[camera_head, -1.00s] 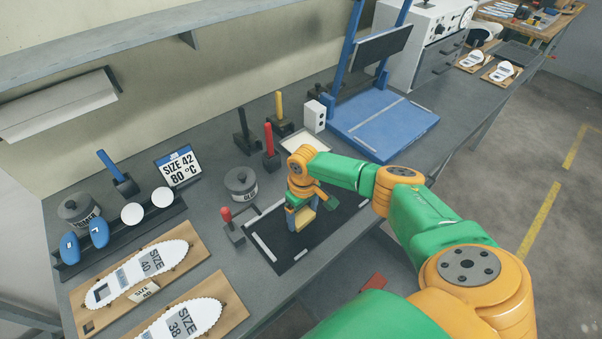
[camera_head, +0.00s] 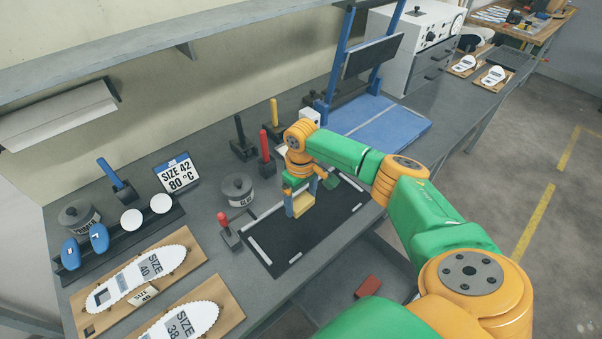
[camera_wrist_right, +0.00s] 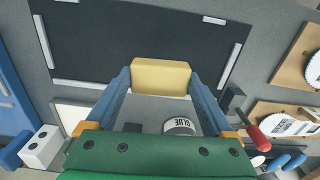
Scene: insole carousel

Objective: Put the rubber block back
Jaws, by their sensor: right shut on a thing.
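A pale yellow block (camera_head: 304,204), which I take for the rubber block, is held between the blue fingers of my right gripper (camera_head: 300,206). The right gripper is shut on it, over the back part of the black mat (camera_head: 310,232). In the right wrist view the block (camera_wrist_right: 160,77) sits across the fingertips, with the mat (camera_wrist_right: 140,35) beyond it. I cannot tell the exact gap between block and mat. My left gripper is not in view.
A glue pot (camera_head: 238,189), a red-handled tool (camera_head: 229,232) and a red-handled upright (camera_head: 265,152) stand left of the mat. A small white box (camera_head: 310,116) and blue press (camera_head: 380,130) are behind. Insole boards (camera_head: 140,276) lie front left. The mat's front is clear.

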